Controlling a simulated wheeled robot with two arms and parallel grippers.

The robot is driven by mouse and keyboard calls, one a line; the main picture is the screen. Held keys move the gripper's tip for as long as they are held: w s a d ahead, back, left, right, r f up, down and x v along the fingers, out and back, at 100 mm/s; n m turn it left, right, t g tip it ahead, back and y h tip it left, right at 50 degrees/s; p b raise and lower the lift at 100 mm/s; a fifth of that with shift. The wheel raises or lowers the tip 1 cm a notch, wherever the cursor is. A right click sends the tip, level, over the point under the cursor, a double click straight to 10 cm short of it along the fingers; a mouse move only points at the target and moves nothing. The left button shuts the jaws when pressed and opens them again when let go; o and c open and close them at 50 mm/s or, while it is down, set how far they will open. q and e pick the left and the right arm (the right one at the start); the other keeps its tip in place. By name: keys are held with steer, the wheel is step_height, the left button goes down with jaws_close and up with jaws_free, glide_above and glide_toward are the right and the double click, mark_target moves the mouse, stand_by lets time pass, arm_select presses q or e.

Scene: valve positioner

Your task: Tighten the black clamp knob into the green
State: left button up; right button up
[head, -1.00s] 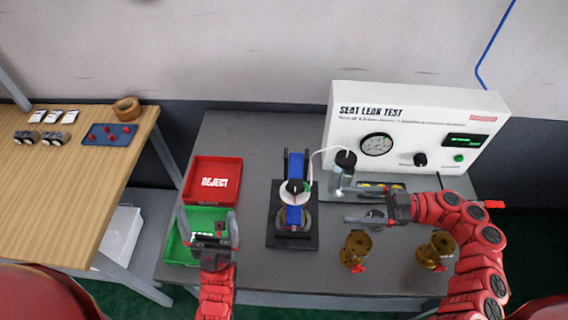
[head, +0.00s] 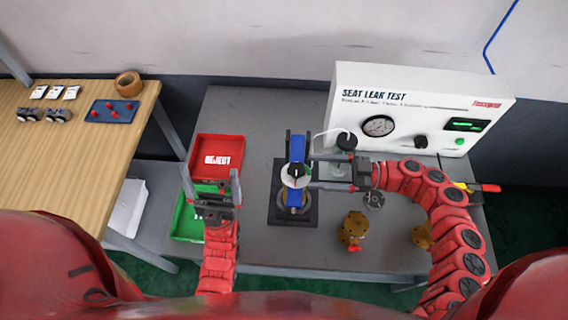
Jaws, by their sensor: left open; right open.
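The black clamp knob (head: 296,170) sits on top of the clamp fixture, above a white round disc (head: 291,181). The fixture has a blue upright bar (head: 297,148) and stands on a black base plate (head: 307,216). Any green marking on the disc is too small to tell. My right gripper (head: 312,174) is open, its fingers pointing left and their tips close to the right side of the disc and knob; whether they touch I cannot tell. My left gripper (head: 211,182) is open and empty above the green tray (head: 184,224).
A red reject tray (head: 232,150) lies behind the green one. The white seat leak test box (head: 400,98) stands at the back right, with a bottle and tube before it. Brass valves (head: 352,228) stand at the front right. A wooden bench (head: 70,170) is at left.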

mark_target(296, 171)
steer(key=a+p, duration=0.2)
steer(key=a, duration=0.6)
steer(key=shift+r, duration=0.15)
steer(key=shift+a+p, duration=0.3)
steer(key=shift+a, duration=0.2)
jaws_close()
steer(key=shift+t, duration=0.3)
